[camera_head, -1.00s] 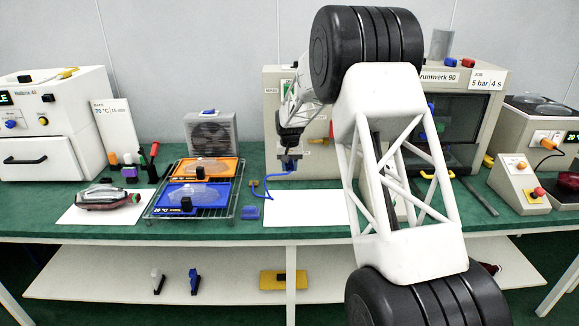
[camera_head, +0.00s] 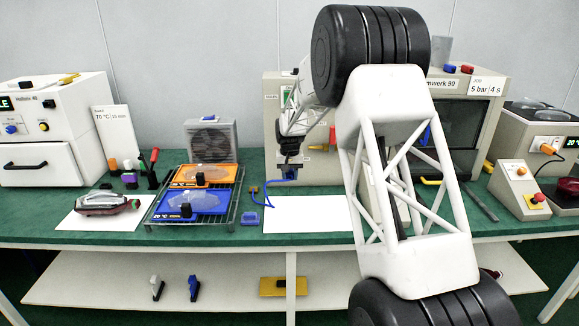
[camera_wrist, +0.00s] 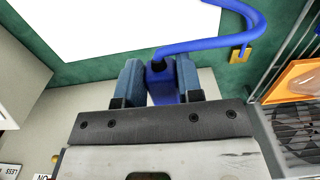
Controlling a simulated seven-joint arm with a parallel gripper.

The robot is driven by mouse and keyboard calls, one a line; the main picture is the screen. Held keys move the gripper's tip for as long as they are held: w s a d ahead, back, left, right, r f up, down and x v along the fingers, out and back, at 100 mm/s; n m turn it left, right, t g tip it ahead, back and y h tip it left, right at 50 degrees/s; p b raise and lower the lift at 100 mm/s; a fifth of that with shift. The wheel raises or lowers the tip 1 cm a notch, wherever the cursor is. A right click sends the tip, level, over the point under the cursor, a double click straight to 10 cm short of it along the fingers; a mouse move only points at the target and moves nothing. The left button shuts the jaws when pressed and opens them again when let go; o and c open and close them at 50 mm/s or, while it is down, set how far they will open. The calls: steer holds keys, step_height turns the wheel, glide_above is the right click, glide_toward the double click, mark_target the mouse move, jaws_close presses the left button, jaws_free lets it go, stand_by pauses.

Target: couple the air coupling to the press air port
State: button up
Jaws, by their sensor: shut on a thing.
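The air coupling (camera_wrist: 162,83) is a dark blue block with a blue hose (camera_wrist: 205,42) curving away from it. My gripper (camera_wrist: 161,85) is shut on it, one blue-grey finger on each side. In the head view my gripper (camera_head: 289,172) hangs above the bench, close in front of a beige cabinet (camera_head: 271,120). The hose (camera_head: 266,200) runs left to a brass-coloured fitting on the bench. The machine with the "5 bar 4 s" card (camera_head: 487,88) stands right of my arm, partly hidden by it. I cannot make out the press air port in either view.
A white sheet (camera_head: 305,214) lies on the green bench below my gripper. A control box (camera_head: 517,185) stands at right.

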steer(key=shift+r, duration=0.2)
step_height(320, 180, up, 13)
stand_by(2.8)
steer(key=shift+r, duration=0.1)
stand_by(0.4)
steer(key=shift+w, duration=2.1)
stand_by(1.8)
